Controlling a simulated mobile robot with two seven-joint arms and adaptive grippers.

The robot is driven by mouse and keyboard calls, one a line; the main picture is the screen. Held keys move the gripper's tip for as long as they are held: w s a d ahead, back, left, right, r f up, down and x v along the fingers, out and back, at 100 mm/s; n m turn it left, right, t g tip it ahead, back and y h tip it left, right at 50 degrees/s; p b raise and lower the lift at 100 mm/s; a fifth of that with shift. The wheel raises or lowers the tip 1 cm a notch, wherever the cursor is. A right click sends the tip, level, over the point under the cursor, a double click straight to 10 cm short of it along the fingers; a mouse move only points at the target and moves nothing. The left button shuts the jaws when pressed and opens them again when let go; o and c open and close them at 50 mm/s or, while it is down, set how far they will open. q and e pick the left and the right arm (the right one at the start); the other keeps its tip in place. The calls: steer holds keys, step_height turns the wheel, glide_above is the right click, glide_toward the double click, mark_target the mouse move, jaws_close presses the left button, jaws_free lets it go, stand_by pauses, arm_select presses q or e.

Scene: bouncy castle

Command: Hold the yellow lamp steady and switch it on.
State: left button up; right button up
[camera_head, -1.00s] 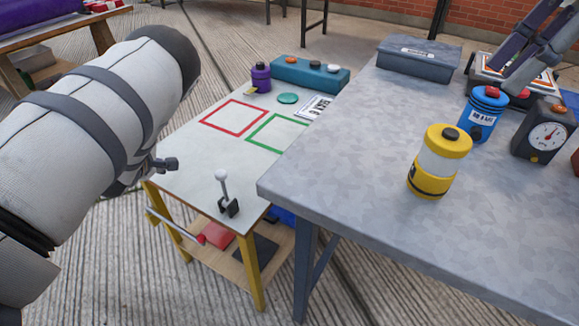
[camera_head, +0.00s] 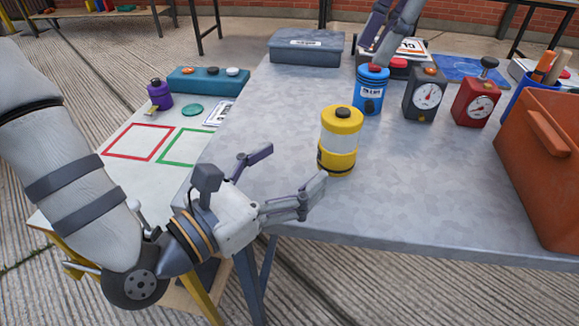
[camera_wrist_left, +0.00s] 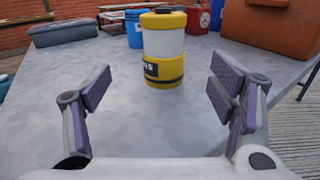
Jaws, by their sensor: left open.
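The yellow lamp (camera_head: 338,158) stands upright on the grey metal table, with a pale middle band and a black button on top. In the left wrist view the lamp (camera_wrist_left: 163,68) stands straight ahead, beyond and between the fingertips. My left gripper (camera_head: 296,167) is open and empty at the table's left front edge, to the left of the lamp and not touching it; its spread fingers (camera_wrist_left: 160,92) also show in the left wrist view.
An orange bin (camera_head: 545,190) stands at right, a grey case (camera_head: 305,46) at back.

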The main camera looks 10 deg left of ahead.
mark_target(340, 135)
arm_select(q)
steer(key=shift+w+d, duration=0.1)
steer(key=shift+d, duration=0.25)
steer(key=x, duration=1.1)
steer(key=shift+w+d, duration=0.15)
steer(key=shift+d, duration=0.05)
steer(key=c, duration=1.6)
steer(key=shift+o, duration=0.2)
arm_select(e)
jaws_close()
